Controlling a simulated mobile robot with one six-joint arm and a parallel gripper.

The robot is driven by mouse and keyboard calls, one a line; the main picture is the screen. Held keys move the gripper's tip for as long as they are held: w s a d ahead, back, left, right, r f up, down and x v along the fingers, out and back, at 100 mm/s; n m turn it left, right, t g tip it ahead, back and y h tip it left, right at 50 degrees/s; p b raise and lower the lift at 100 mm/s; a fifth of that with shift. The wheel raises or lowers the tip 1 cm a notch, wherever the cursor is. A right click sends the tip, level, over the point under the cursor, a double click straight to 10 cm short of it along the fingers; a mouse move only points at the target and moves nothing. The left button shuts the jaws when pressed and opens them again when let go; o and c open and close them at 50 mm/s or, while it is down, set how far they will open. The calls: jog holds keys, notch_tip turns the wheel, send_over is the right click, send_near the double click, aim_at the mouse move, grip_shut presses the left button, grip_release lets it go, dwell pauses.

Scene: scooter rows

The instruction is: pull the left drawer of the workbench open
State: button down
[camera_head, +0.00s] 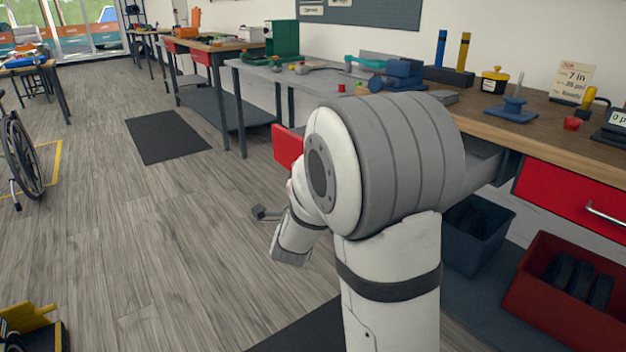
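The workbench (490,127) with a wooden top stands at the right. A red drawer front (288,147) shows just left of my arm, well out from the bench. A grey panel (478,172), which looks like the drawer's side, runs from the bench to behind my arm. The left drawer thus appears pulled out; its handle and most of its front are hidden by my arm. A small grey piece (265,213) beside my wrist looks like part of my gripper, below and left of the red front and apart from it in the picture. Its fingers cannot be made out.
The right drawer (565,196) is shut, with a metal handle. A blue bin (478,235) and a red bin (560,310) stand under the bench. Tools lie on the top. Another bench (290,75) stands beyond.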

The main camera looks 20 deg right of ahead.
jog(key=shift+a+r, duration=0.1)
jog(key=shift+a, duration=0.1)
jog(key=shift+d, duration=0.1)
jog(key=c, duration=1.5)
grip_release()
jog(key=shift+s, duration=0.1)
jog(key=v, duration=0.7)
jog(key=shift+s+p, duration=0.25)
jog(key=shift+p, duration=0.2)
